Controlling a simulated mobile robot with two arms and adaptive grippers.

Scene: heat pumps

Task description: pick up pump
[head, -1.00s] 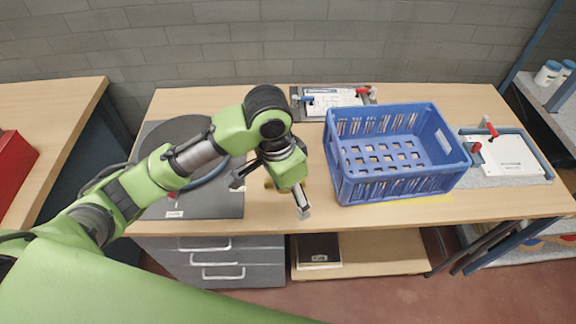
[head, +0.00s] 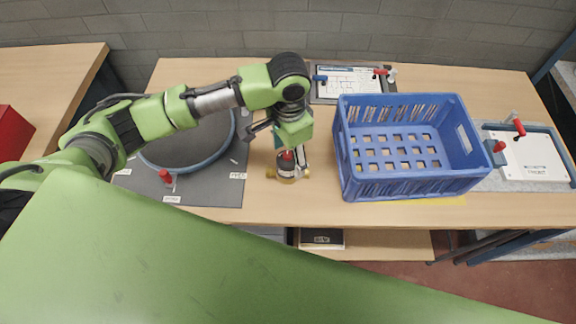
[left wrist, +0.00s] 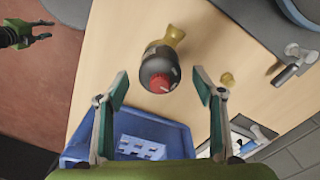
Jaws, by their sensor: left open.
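The pump (head: 288,170) stands on the wooden table, with a red cap, a dark body and brass-coloured fittings. In the left wrist view the pump (left wrist: 160,68) lies just beyond and between my fingertips, its red cap facing the camera. My left gripper (head: 277,146) is open and empty above the pump, and partly hides it in the head view. Its two fingers (left wrist: 161,84) are spread to either side in the left wrist view, with gaps to the pump. My right gripper (left wrist: 44,30) shows small at the upper left of the left wrist view, its fingers apart, over the floor.
A blue crate (head: 349,180) stands right of the pump. A dark mat (head: 222,190) with a large ring (head: 208,164) lies to the left. Fixtures with red handles lie at the back (head: 355,72) and right (head: 535,160). Bare table separates pump and crate.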

